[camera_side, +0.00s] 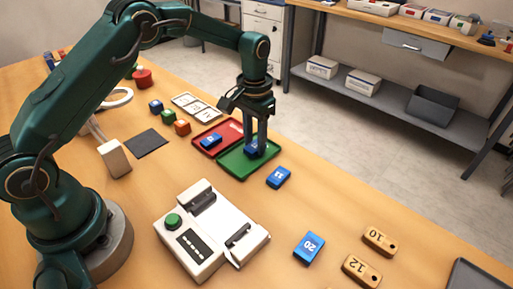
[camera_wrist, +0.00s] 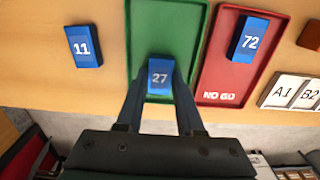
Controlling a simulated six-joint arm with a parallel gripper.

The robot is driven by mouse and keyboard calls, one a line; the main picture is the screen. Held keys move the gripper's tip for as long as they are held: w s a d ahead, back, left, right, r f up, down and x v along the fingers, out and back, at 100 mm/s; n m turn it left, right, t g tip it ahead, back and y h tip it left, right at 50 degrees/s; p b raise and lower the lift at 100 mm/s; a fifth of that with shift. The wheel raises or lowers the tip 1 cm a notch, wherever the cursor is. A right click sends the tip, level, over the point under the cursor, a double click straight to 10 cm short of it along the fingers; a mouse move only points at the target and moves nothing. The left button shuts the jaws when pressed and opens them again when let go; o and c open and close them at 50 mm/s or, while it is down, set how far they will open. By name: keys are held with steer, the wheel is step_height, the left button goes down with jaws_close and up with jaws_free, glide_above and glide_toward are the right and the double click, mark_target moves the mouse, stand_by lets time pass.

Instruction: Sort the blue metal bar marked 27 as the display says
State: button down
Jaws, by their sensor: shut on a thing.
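The blue metal bar marked 27 (camera_wrist: 159,78) is between the fingers of my gripper (camera_wrist: 160,88), low over or on the green tray (camera_wrist: 165,22). My gripper (camera_side: 256,142) is shut on it and points straight down at the green tray (camera_side: 236,167) in the side view. I cannot tell whether the bar touches the tray floor. The red tray (camera_wrist: 237,68), lettered NO GO, lies beside the green one and holds a blue bar marked 72 (camera_wrist: 249,38). The white machine (camera_side: 208,238) has a green button; no display reading can be made out.
A blue bar marked 11 (camera_side: 279,177) lies on the table just outside the green tray. A blue bar marked 20 (camera_side: 309,247) and wooden tags 10 (camera_side: 379,240) and 12 (camera_side: 361,270) lie nearer the front. Small coloured cubes (camera_side: 168,115) stand beyond the trays.

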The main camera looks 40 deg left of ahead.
steer(key=shift+c, duration=2.3)
jaws_free()
steer(key=shift+r, duration=0.1)
